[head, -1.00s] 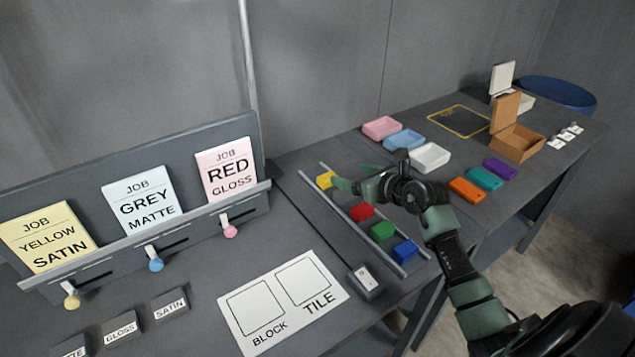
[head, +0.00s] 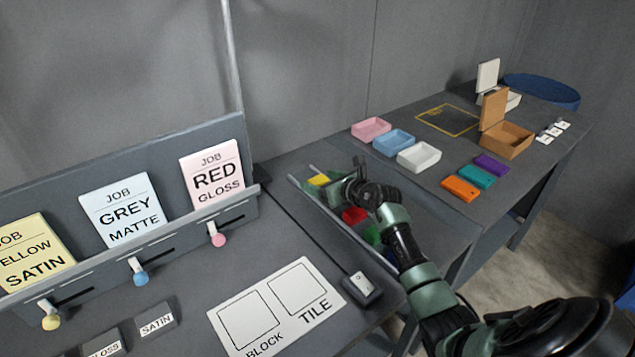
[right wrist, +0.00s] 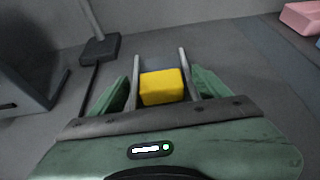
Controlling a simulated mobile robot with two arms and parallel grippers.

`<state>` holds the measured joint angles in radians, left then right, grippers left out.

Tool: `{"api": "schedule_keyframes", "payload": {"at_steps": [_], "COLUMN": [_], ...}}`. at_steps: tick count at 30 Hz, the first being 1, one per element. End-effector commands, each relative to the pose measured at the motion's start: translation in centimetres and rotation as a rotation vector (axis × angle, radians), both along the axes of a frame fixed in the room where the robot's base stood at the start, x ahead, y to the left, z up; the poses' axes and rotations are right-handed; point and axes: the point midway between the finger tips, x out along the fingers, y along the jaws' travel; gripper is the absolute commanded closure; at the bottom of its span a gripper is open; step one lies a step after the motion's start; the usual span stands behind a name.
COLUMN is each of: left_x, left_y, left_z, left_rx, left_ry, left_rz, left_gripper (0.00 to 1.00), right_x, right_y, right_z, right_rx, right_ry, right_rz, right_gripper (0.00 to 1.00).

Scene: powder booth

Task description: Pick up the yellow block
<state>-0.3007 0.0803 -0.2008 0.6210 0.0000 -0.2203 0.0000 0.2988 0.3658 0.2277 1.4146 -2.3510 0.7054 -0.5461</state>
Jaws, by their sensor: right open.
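The yellow block (head: 319,180) sits at the far end of the rack between two metal rails, partly hidden by my right gripper in the head view. In the right wrist view the yellow block (right wrist: 162,87) lies between the rails and between the two green fingers of my right gripper (right wrist: 160,92). The right gripper (head: 338,185) is open around or just above the block; contact cannot be told. My left gripper is not in view.
A red block (head: 354,215) and a green block (head: 373,234) lie farther down the rack, close under my right arm. The job card board (head: 140,215) is at left.

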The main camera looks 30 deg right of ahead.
Motion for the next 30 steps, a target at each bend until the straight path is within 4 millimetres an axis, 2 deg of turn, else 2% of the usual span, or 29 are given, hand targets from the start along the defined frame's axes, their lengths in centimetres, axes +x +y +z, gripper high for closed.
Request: {"api": "schedule_keyframes", "payload": {"at_steps": [8, 11, 15, 16, 25, 30], "left_x": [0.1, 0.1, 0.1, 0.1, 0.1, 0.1], "left_y": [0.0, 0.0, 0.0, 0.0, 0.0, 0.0], "left_z": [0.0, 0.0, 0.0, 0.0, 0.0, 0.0], "left_rx": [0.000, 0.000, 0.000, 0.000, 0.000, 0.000], "left_ry": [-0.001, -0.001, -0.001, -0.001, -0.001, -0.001], "left_rz": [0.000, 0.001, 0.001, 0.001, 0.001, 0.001], "left_gripper": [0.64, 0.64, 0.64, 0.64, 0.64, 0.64], "right_x": [0.3, 0.3, 0.3, 0.3, 0.3, 0.4], "right_y": [0.0, 0.0, 0.0, 0.0, 0.0, 0.0], "right_z": [-0.2, -0.2, -0.2, -0.2, 0.1, 1.7], "right_rx": [0.001, 0.001, 0.001, 0.000, -0.001, -0.002], "right_ry": [0.000, 0.000, 0.000, 0.000, -0.001, -0.004], "right_rz": [0.000, 0.000, 0.000, 0.000, 0.000, 0.001], "right_gripper": [0.24, 0.49, 0.88, 0.90, 0.90, 0.90]}}
